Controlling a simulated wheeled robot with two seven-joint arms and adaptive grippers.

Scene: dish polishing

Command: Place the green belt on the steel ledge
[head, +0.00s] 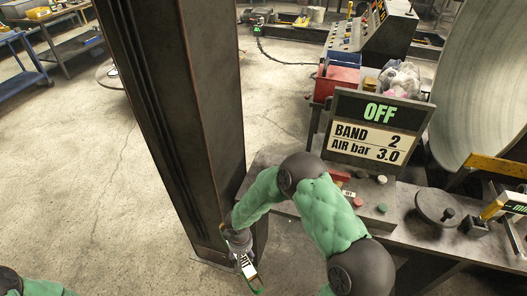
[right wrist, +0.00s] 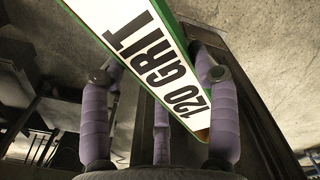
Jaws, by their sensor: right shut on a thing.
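The green belt (right wrist: 150,55) has green edges and a white label reading "120 GRIT". It slants across the right wrist view, between the purple fingers of my right gripper (right wrist: 160,80). In the head view my right gripper (head: 238,240) is shut on the belt (head: 247,266), which hangs low beside the foot of a dark column. The far end of the belt is cut off in the wrist view. A grey steel ledge (head: 408,226) runs along the machine front, to the right of the gripper and partly behind my right arm. My left gripper is out of view.
The dark steel column (head: 180,110) stands close to the left of my right gripper. A sign reading "OFF" (head: 376,130) stands on the machine bench. Colored buttons (head: 381,208) and a round black disc (head: 437,206) sit on the ledge. Open concrete floor (head: 80,170) lies left.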

